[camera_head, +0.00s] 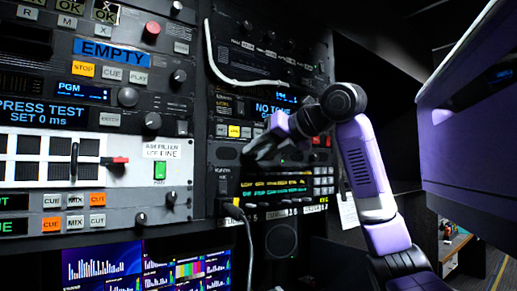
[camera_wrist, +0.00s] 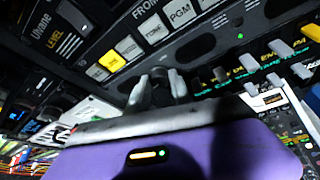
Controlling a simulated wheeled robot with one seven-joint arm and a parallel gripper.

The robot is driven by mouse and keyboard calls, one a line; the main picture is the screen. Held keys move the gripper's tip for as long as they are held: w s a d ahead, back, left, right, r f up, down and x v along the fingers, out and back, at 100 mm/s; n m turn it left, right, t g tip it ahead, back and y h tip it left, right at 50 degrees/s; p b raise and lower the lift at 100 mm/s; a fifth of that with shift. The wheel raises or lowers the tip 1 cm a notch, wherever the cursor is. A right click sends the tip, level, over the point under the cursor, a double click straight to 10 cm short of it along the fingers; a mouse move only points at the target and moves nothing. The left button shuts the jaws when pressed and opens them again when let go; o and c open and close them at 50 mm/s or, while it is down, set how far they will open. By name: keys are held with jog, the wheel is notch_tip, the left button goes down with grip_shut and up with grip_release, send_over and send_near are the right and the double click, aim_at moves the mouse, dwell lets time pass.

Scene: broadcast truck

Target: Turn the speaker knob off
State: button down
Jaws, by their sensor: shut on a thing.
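My gripper (camera_head: 256,152) reaches the front of the right-hand equipment rack, with the purple and grey arm coming in from the right. In the wrist view its two grey fingertips (camera_wrist: 160,88) are closed around a small dark knob (camera_wrist: 159,73) on the black panel, which I take as the speaker knob. The fingers cover much of the knob, and its pointer and setting cannot be read. In the head view the gripper hides the knob.
Lit square buttons (camera_wrist: 127,48) sit close by the fingers. A screen panel with coloured text (camera_head: 276,187) is just below the gripper. A purple-sided unit (camera_head: 470,130) stands at right.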

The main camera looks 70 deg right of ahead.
jog(key=shift+a+n+g+h+p, duration=0.15)
jog(key=shift+n+g+h+p, duration=0.45)
jog(key=shift+n, duration=0.6)
jog(key=shift+w+f+n+g+h, duration=0.15)
jog(key=shift+n+g+h, duration=0.15)
jog(key=shift+n+h, duration=0.55)
jog(key=shift+n, duration=0.25)
jog(key=c, duration=1.1)
grip_release()
jog(key=shift+c, duration=0.2)
jog(key=b+v, duration=0.2)
jog(key=v, duration=0.6)
